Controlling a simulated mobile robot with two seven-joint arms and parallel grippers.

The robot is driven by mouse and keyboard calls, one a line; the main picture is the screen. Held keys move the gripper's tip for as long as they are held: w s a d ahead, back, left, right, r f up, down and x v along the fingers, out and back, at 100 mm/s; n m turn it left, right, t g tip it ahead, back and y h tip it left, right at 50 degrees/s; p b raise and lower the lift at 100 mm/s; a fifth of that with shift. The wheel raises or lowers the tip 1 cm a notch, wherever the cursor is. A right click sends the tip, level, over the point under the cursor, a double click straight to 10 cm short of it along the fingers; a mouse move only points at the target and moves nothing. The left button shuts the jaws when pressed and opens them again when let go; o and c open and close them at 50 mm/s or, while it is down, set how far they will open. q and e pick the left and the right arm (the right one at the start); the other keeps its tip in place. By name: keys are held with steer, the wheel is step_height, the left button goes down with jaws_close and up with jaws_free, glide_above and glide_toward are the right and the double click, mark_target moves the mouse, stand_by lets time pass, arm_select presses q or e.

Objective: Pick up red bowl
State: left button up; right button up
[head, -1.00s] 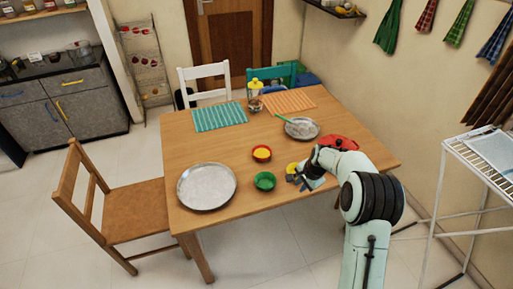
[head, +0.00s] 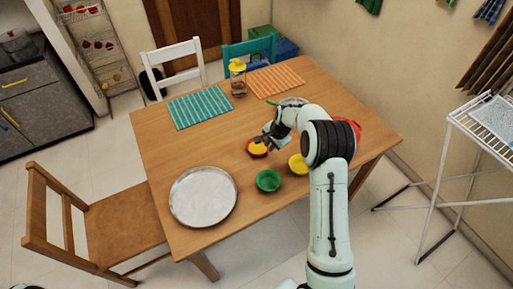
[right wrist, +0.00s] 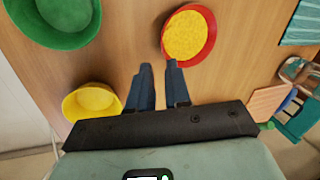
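The red bowl (head: 249,153) holds something yellow and sits upright on the wooden table (head: 205,148). My right gripper (head: 265,141) is at the bowl's right and far side in the head view. In the right wrist view the gripper (right wrist: 159,66) is open, with a narrow empty gap between its fingers. The red bowl (right wrist: 210,46) lies just past the fingertips, near the right one, and is not between them. I cannot tell whether they touch. My left gripper is not in view.
A green bowl (head: 268,181) and a yellow bowl (head: 298,164) stand close by. A round metal tray (head: 203,197) is at the left. A jar (head: 238,80) and two mats, green (head: 200,107) and orange (head: 275,81), lie farther back. A red thing is mostly behind my arm.

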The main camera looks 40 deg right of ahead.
mark_target(265, 152)
steer(key=x, duration=0.3)
steer(key=shift+w, duration=0.15)
steer(key=x, duration=0.2)
steer(key=p+x, duration=0.1)
steer(key=x, duration=0.2)
steer(key=shift+w+a+f, duration=0.1)
steer(key=shift+w, duration=0.2)
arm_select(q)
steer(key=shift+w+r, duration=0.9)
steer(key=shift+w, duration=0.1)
arm_select(e)
steer(key=shift+s, duration=0.15)
jaws_close()
